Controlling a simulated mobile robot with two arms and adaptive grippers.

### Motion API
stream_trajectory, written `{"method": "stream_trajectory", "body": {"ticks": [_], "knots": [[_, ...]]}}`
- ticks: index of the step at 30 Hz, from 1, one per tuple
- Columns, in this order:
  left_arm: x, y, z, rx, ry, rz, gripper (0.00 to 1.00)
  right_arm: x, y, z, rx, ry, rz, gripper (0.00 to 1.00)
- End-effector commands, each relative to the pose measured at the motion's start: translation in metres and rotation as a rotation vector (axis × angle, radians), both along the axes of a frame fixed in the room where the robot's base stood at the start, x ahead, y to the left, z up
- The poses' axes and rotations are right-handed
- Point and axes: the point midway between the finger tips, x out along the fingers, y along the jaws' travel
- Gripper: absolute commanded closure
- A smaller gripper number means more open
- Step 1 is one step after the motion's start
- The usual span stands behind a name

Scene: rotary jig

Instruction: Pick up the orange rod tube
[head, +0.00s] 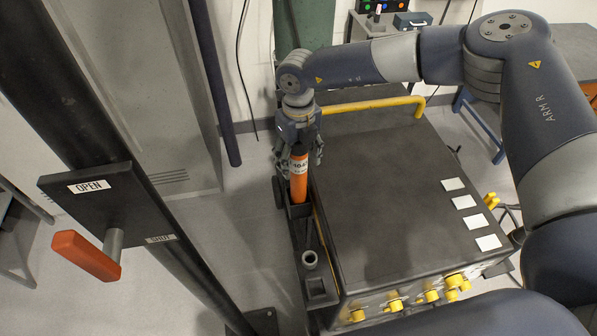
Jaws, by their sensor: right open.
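The orange rod tube (299,184) stands upright in a dark narrow rack (301,240) along the left side of a dark cart. It has a white label band near its top. My right gripper (298,160) points down over the tube's top, its open fingers on either side of it. Whether the fingers touch the tube cannot be told. The tube's lower end is hidden in the rack. My left gripper is not in view.
The dark cart top (400,200) carries several white labels and is otherwise clear. A yellow handle (372,105) runs along its far edge; yellow fittings line its front. A black post with an orange lever (86,255) and an OPEN plate stands at left.

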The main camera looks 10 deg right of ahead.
Motion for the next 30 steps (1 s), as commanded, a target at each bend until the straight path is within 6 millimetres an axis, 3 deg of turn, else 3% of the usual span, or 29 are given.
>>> {"method": "stream_trajectory", "body": {"ticks": [8, 16, 30], "knots": [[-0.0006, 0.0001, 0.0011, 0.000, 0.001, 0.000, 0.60, 0.0008, -0.0001, -0.0042, 0.001, -0.003, 0.000, 0.41], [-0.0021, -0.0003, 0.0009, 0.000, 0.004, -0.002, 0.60, 0.0006, -0.0001, -0.0039, 0.001, -0.002, 0.000, 1.00], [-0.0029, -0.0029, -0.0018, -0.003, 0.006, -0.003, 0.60, 0.0015, 0.0003, 0.0015, 0.002, -0.003, -0.001, 1.00]]}}
